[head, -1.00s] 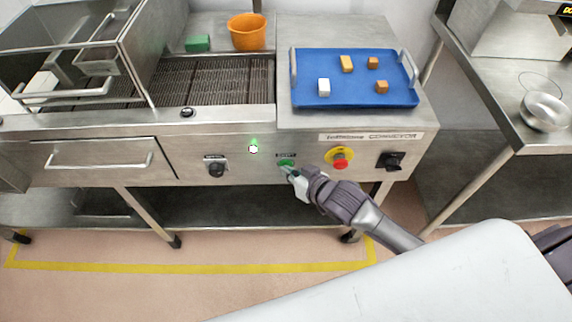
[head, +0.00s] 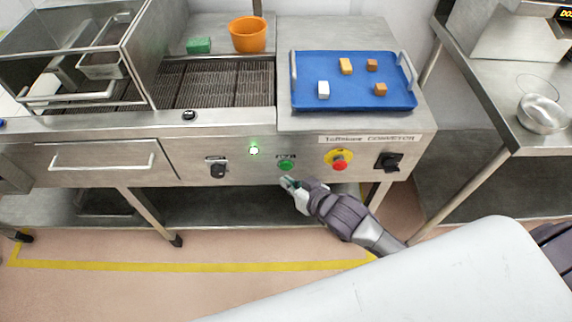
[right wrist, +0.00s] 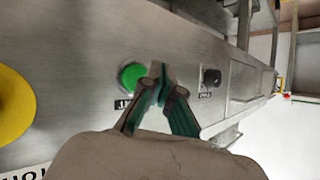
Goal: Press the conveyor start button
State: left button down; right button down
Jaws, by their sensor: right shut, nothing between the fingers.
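The green start button (head: 286,165) is on the steel front panel (head: 230,146) of the conveyor, under a small dark label. In the right wrist view the green button (right wrist: 132,77) shows just left of the fingertips. My right gripper (head: 286,183) is shut and empty, a little below the button and apart from it in the head view. Its fingertips also show in the right wrist view (right wrist: 160,72). My left gripper is not in view.
A red emergency button on a yellow disc (head: 340,160) and a black rotary switch (head: 390,161) are right of the green button. A dark selector (head: 217,169) is to its left. Above, a blue tray (head: 340,98) holds several small blocks. An orange bucket (head: 248,34) stands behind the belt.

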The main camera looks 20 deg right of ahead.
jog(key=s, duration=0.1)
jog(key=s+a+p, duration=0.1)
jog(key=s, duration=0.1)
jog(key=shift+s, duration=0.3)
dwell(0.6)
jog(key=s+d+f+g+h, duration=0.1)
jog(key=s+d+f+g, duration=0.15)
jog(key=f, duration=0.55)
jog(key=s+d+f+g+h, duration=0.1)
jog(key=s+d+f, duration=0.25)
jog(key=f, duration=0.45)
jog(key=s+d+f+g+h, duration=0.1)
jog(key=s+d+f, duration=0.25)
jog(key=f, duration=0.45)
jog(key=s+f+g, duration=0.2)
jog(key=s+f, duration=0.2)
jog(key=s, duration=0.4)
jog(key=s+f+g+h, duration=0.1)
jog(key=s+f+g, duration=0.1)
jog(key=s+f, duration=0.3)
jog(key=s+f+g, duration=0.2)
jog(key=s+f, duration=0.3)
jog(key=s, duration=0.7)
jog(key=shift+s+d+f+n+h, duration=0.15)
jog(key=shift+s+d+n+h, duration=0.15)
jog(key=shift+s+d+n, duration=0.1)
